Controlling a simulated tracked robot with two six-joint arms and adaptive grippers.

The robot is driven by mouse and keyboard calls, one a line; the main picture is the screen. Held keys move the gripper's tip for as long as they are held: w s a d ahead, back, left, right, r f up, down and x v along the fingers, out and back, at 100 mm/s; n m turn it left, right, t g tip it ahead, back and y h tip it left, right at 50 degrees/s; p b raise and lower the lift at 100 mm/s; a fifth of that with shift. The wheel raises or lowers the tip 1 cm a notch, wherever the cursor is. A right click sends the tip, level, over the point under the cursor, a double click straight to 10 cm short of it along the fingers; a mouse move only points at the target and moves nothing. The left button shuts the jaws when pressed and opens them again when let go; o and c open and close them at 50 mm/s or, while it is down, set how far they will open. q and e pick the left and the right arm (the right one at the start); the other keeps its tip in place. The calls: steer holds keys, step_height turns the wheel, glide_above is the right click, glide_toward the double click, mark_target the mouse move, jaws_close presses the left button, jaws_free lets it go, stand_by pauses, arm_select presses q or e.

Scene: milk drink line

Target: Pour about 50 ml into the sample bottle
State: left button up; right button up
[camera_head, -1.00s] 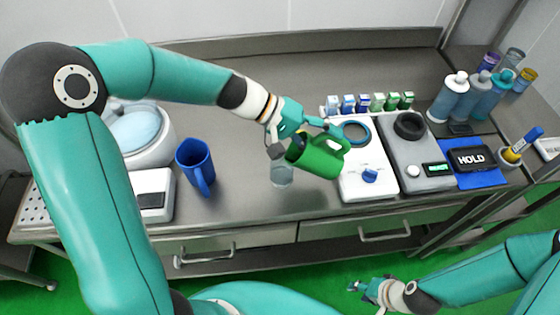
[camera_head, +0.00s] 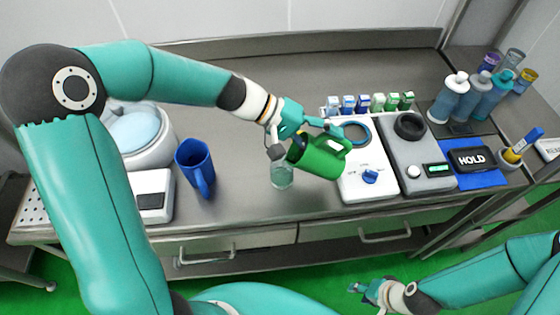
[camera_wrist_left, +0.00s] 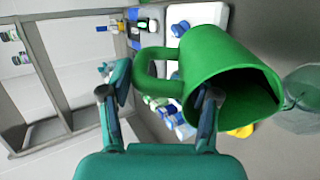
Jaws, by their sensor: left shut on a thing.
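A green jug (camera_head: 325,158) is held by my left gripper (camera_head: 318,124), which is shut on it above the bench. The jug is tilted, with its mouth to the left; the wrist view shows its open mouth and handle (camera_wrist_left: 150,68). The clear sample bottle (camera_head: 282,176) stands on the bench just left of and below the jug's mouth. It shows partly at the right of the wrist view (camera_wrist_left: 302,98). I cannot make out a stream or the level in the bottle. My right gripper (camera_head: 366,289) is low at the front, away from the bench; its finger opening is unclear.
A blue jug (camera_head: 196,168) stands left of the bottle. A white stirrer-like device (camera_head: 368,183) and a grey device (camera_head: 428,178) stand to the right. Behind them is a row of small boxes (camera_head: 370,104). Several bottles (camera_head: 450,98) stand at the far right.

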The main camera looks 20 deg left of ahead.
mark_target(338, 153)
arm_select(q)
steer(key=shift+a+r+h+b, duration=0.25)
steer(key=shift+r+h+b, duration=0.05)
steer(key=shift+h+b, duration=0.15)
stand_by(2.0)
steer(key=y+p, duration=0.1)
steer(key=p, duration=0.1)
steer(key=d+y+p, duration=0.1)
steer(key=p, duration=0.2)
steer(key=shift+w+d+r, duration=0.15)
steer(key=shift+d+r, duration=0.15)
steer(key=shift+r, duration=0.05)
steer(key=shift+d+f+g+y+p, duration=0.5)
steer(key=shift+y+p, duration=0.25)
steer(key=shift+p, duration=0.4)
steer(key=shift+a+f, duration=0.1)
steer(key=shift+f, duration=0.3)
steer(key=shift+w, duration=0.1)
steer(key=shift+w+f+y, duration=0.1)
steer(key=shift+f+y, duration=0.15)
steer(key=shift+y, duration=0.05)
steer(key=shift+w+d+f+y, duration=0.2)
steer(key=shift+d+f+y, duration=0.35)
steer(key=shift+d, duration=0.2)
steer(key=shift+d+f, duration=0.1)
steer(key=shift+d, duration=0.05)
jaws_close()
